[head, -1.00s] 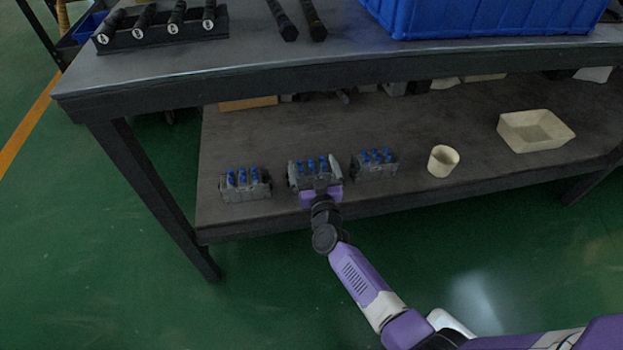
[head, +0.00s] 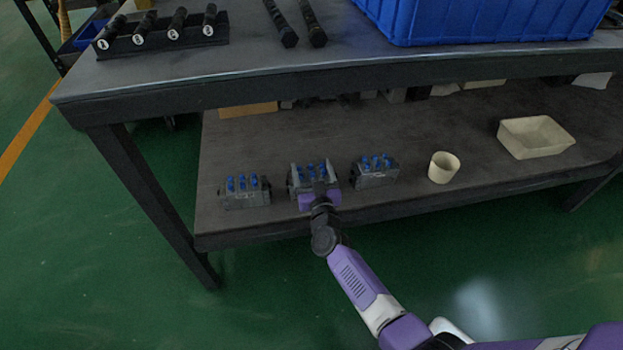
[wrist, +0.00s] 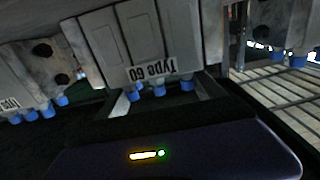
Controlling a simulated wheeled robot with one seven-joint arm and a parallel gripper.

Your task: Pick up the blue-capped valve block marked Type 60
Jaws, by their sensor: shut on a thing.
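Three grey valve blocks with blue caps stand in a row on the lower shelf (head: 480,130). The middle block (head: 311,178) has my gripper (head: 314,187) at its near side, shut on it. The wrist view shows this block (wrist: 150,45) upside down, with the label "TYPE 60" and blue caps, and part of my gripper's dark body below it. The fingertips are mostly hidden. I cannot tell whether the block is clear of the shelf. The left block (head: 244,193) and the right block (head: 375,172) stand apart from it.
A cream cup (head: 443,168) and a cream tray (head: 536,137) sit on the shelf to the right. The upper tabletop (head: 340,55) overhangs the shelf's back and holds a blue crate (head: 480,20). Neighbouring blocks leave narrow gaps beside my gripper.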

